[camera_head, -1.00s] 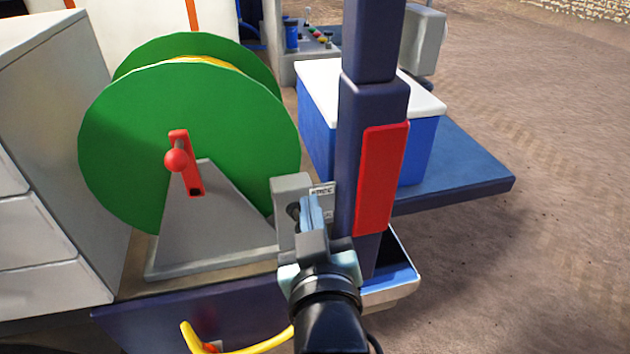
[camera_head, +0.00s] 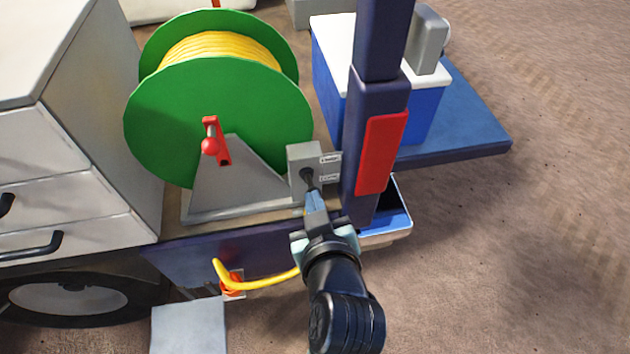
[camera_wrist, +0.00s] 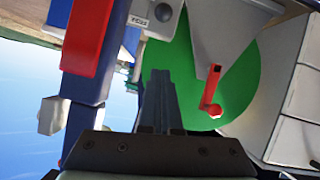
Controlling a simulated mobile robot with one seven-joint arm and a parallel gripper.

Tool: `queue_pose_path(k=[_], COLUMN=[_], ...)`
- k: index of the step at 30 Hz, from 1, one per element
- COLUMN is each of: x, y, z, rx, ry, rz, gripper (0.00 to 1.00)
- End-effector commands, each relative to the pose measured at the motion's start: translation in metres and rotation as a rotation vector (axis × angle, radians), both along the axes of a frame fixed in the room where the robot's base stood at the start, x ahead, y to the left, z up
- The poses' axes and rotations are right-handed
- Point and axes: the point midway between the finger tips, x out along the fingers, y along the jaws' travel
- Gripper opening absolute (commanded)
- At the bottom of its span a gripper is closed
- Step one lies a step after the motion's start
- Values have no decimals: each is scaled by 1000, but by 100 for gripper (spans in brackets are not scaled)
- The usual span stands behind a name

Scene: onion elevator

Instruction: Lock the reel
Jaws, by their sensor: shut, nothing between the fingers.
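The green reel (camera_head: 240,105) carries yellow cable and stands on a grey stand (camera_head: 235,185), with a red crank handle (camera_head: 212,142) on its near face. A grey box (camera_head: 302,160) with two small labels and a dark knob (camera_head: 308,178) is at the stand's right. My gripper (camera_head: 313,200) is shut and empty, its tips just below the knob in the head view; I cannot tell if they touch it. In the wrist view the shut fingers (camera_wrist: 157,85) point toward the grey box, whose round knob (camera_wrist: 163,12) shows beyond the tips, with the reel (camera_wrist: 215,90) behind.
A dark blue post (camera_head: 375,130) with a red panel (camera_head: 381,152) stands right of the box. A blue and white cooler (camera_head: 420,115) sits behind it. Grey drawers (camera_head: 70,190) are on the left. A yellow cable (camera_head: 262,285) loops below the deck.

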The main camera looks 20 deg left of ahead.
Motion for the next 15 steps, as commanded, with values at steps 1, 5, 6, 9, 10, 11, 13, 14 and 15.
queue_pose_path(k=[1,5,6,9,10,11,13,14,15], x=[0,0,0,3,4,6,12,15,19], y=[0,0,0,2,2,4,8,10,12], z=[-1,-1,-1,-1,-2,-3,-6,-7,-10], rx=[0,0,0,1,1,2,1,2,1], ry=[0,0,0,0,1,0,1,0,1], rz=[0,0,0,0,0,1,1,1,2], gripper=[0,0,0,0,0,0,0,0,0])
